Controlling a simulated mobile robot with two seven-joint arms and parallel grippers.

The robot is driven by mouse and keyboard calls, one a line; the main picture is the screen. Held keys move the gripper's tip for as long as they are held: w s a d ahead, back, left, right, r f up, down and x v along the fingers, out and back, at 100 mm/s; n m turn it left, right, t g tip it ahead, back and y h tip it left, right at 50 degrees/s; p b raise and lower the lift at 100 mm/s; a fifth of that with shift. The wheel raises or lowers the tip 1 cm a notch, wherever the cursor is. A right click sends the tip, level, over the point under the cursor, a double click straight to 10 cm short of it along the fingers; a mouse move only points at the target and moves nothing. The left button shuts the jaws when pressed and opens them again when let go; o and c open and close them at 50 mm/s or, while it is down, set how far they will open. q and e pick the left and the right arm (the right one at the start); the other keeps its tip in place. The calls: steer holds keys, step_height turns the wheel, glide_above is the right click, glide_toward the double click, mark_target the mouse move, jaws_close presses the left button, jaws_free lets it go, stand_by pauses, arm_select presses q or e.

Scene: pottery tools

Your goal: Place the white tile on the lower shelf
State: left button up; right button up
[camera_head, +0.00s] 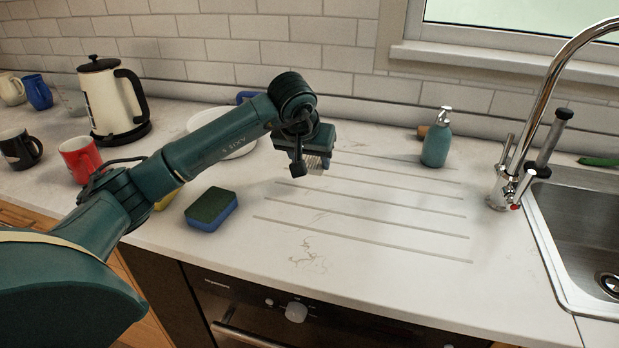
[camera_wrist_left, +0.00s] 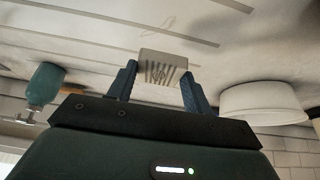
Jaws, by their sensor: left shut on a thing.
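The white tile is a small pale block with dark ribs or slots; in the left wrist view the tile (camera_wrist_left: 160,58) sits between the fingertips. My left gripper (camera_wrist_left: 160,82) is shut on it. In the head view my left gripper (camera_head: 311,162) is over the grooved drainer part of the counter, and a pale piece of the tile (camera_head: 317,165) shows beneath it. I cannot tell how high the tile is above the counter. I see no lower shelf in either view. My right gripper is not in view.
A blue-green sponge (camera_head: 211,208) lies left of the gripper, with a white bowl (camera_head: 240,152) behind the arm. A teal soap bottle (camera_head: 437,138), tap (camera_head: 520,150) and sink (camera_head: 590,230) are to the right. A kettle (camera_head: 108,100) and mugs stand left. The grooved counter (camera_head: 370,225) is clear.

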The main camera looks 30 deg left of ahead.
mark_target(310, 191)
arm_select(q)
steer(key=shift+f, duration=2.55)
steer(key=shift+f, duration=0.1)
steer(key=o, duration=0.6)
steer(key=shift+f, duration=0.1)
steer(key=o, duration=0.5)
steer(key=shift+d, duration=0.1)
